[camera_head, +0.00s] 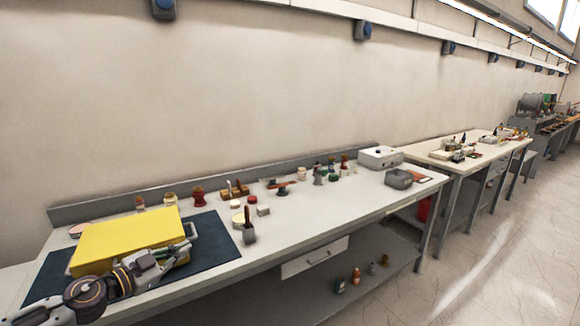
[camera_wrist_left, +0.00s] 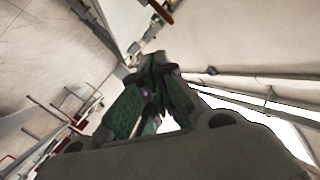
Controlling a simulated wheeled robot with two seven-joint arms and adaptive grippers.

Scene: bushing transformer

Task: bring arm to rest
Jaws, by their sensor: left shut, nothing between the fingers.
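My left arm comes in from the lower left of the head view, in front of the yellow box (camera_head: 125,238). My left gripper (camera_head: 180,252) is at the box's right front side, over the dark mat (camera_head: 215,236); I cannot tell whether it touches the box. The gripper is shut and holds nothing. In the left wrist view the dark green fingers of my left gripper (camera_wrist_left: 152,90) come together, with room and wall behind them. My right gripper is in neither view.
The long bench (camera_head: 330,208) carries a brush holder (camera_head: 249,234), small jars and tools along its back, a white device (camera_head: 380,157) and a grey box (camera_head: 399,179). A drawer (camera_head: 314,257) and low shelf are below. Open floor (camera_head: 490,260) lies to the right.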

